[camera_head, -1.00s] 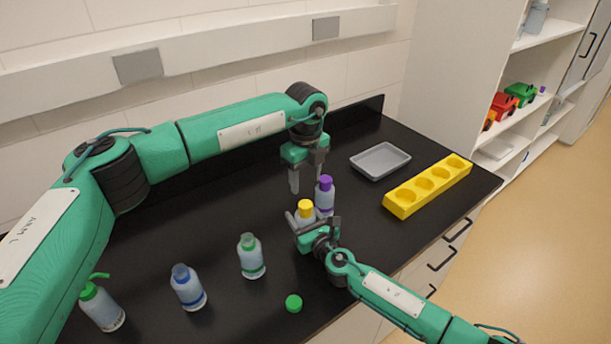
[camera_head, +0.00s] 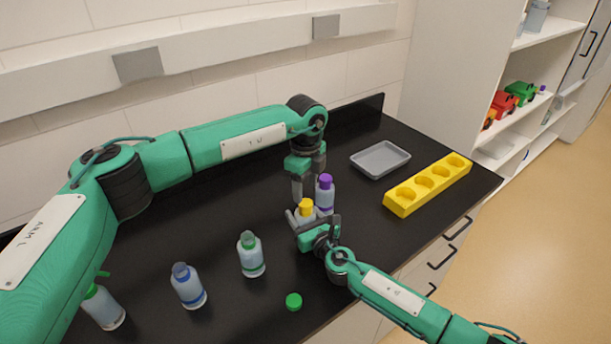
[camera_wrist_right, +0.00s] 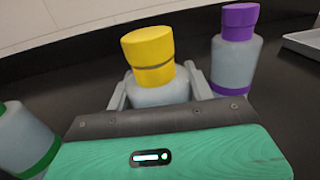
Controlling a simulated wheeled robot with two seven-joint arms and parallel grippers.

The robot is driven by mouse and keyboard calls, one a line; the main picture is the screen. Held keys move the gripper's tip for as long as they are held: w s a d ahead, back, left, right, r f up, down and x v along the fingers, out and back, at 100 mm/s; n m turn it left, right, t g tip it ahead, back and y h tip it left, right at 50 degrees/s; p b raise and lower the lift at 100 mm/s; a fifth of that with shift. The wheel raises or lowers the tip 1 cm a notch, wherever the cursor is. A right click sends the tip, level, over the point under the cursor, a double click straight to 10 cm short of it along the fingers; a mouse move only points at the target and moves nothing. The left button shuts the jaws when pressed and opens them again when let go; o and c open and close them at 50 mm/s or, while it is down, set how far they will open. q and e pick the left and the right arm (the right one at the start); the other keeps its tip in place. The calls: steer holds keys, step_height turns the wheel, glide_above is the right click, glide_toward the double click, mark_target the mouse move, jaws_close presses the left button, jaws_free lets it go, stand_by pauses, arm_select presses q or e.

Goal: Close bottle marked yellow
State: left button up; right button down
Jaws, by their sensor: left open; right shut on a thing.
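The bottle with the yellow cap (camera_head: 306,207) stands upright on the black counter. In the right wrist view its yellow cap (camera_wrist_right: 148,55) sits on top, with a dark line across it. My right gripper (camera_head: 307,222) is shut around the bottle's body below the cap, one finger on each side in the right wrist view (camera_wrist_right: 160,92). My left gripper (camera_head: 308,187) is open and empty, pointing down just behind and above the yellow cap. Its fingertips are partly close to the purple-capped bottle (camera_head: 325,192), and I cannot tell whether they touch it.
A green-marked bottle (camera_head: 251,256), a blue-marked bottle (camera_head: 187,287) and a green-topped bottle (camera_head: 103,308) stand to the left. A loose green cap (camera_head: 293,301) lies near the front edge. A grey tray (camera_head: 380,160) and yellow rack (camera_head: 428,188) are at the right.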

mark_target(306, 202)
arm_select(q)
step_height(306, 202, down, 5)
steer(key=shift+r, duration=0.1)
stand_by(0.3)
